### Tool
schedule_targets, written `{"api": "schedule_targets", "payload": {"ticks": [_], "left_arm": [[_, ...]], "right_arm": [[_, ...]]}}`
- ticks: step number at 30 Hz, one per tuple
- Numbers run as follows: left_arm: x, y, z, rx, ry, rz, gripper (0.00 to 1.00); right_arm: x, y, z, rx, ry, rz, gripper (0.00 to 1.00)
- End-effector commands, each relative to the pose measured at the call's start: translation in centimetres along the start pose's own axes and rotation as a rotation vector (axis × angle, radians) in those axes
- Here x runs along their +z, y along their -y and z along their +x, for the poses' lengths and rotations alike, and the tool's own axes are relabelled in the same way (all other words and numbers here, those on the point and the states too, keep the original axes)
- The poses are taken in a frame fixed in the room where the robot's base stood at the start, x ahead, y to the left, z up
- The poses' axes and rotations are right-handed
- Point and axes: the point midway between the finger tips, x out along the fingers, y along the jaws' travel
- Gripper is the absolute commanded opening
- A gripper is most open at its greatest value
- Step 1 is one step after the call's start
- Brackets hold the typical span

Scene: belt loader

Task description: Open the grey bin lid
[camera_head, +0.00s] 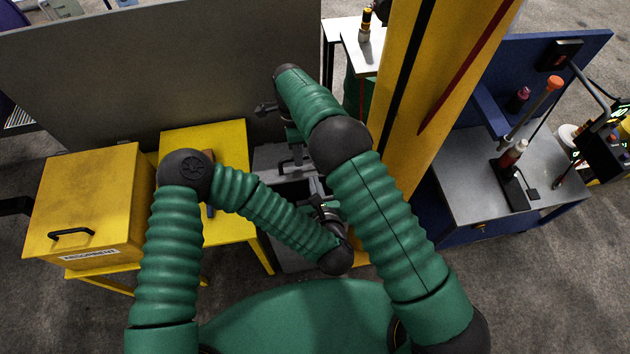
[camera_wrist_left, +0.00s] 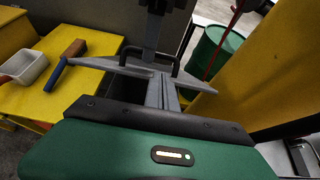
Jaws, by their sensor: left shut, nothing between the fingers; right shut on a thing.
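The grey bin (camera_head: 290,262) stands between the yellow table and the yellow column, mostly hidden behind my arms. Its grey lid (camera_head: 268,156) is at the back, with a dark gap in front of it. How far the lid is raised is unclear. My right gripper (camera_head: 293,162) reaches down from above and is shut, apparently on the lid's black handle (camera_wrist_left: 128,52), which shows in the left wrist view. My left gripper (camera_head: 318,188) is shut and empty, close in front of the right one. Its grey fingers (camera_wrist_left: 160,90) show in the left wrist view, over the dark opening.
A yellow absorbent box (camera_head: 85,195) and a yellow table (camera_head: 230,225) stand at left. The table holds a brush (camera_wrist_left: 66,60) and a white tub (camera_wrist_left: 25,68). A grey partition (camera_head: 150,70) stands behind. The yellow column (camera_head: 425,90) closes the right side, with a workbench (camera_head: 470,185) beyond.

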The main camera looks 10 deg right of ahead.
Motion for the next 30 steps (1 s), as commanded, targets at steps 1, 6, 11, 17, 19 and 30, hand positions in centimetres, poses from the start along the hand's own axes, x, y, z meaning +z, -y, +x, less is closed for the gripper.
{"api": "schedule_targets", "payload": {"ticks": [1, 6, 11, 17, 19, 30], "left_arm": [[-0.1, -0.1, 1.1, 0.005, 0.001, -0.001, 0.00], [0.0, -0.1, 4.6, 0.003, 0.002, 0.001, 0.00], [0.0, -0.1, 6.9, 0.002, 0.002, 0.002, 0.00], [0.0, 0.0, 7.7, -0.001, 0.002, 0.003, 0.00], [0.0, 0.0, 7.7, -0.001, 0.002, 0.003, 0.00], [1.9, 0.0, 8.3, 0.000, 0.001, 0.003, 0.00]], "right_arm": [[-0.1, 0.5, 0.2, -0.016, 0.000, 0.001, 0.00], [-0.1, 0.5, 0.2, -0.016, 0.001, 0.001, 0.00], [0.0, 0.5, 0.2, -0.016, 0.001, 0.001, 0.00], [0.0, 0.5, 0.2, -0.015, 0.001, 0.001, 0.00], [0.0, 0.5, 0.2, -0.015, 0.001, 0.001, 0.00], [0.0, 0.5, 0.2, -0.015, 0.001, 0.001, 0.00]]}}
